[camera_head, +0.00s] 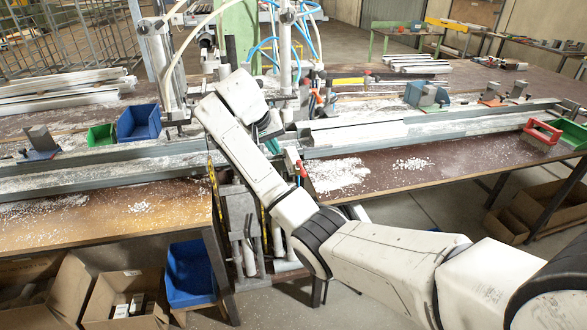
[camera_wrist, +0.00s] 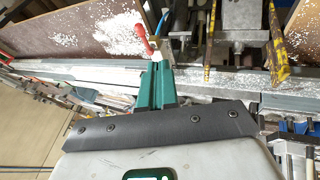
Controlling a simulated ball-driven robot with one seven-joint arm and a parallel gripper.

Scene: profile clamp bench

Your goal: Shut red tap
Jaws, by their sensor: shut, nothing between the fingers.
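The red tap (camera_wrist: 142,38) shows in the wrist view just beyond the fingertips, its slim red handle joined to a small pale fitting. In the head view the red tap (camera_head: 301,169) is at the front edge of the metal rail, right of my gripper. My gripper (camera_wrist: 157,68) has green fingers, shut and empty, pointing at the tap's fitting. Its green fingers also show in the head view (camera_head: 273,146), partly hidden by my arm. The fingertips look very close to the tap, but I cannot tell whether they touch it.
A long metal rail (camera_head: 450,125) crosses the bench, scattered with white shavings. Vertical clamp posts and blue hoses stand behind my gripper. A blue bin (camera_head: 139,123) and green bin (camera_head: 101,135) sit left, a red bin (camera_head: 543,131) right. Yellow-marked bars (camera_wrist: 278,45) hang near the tap.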

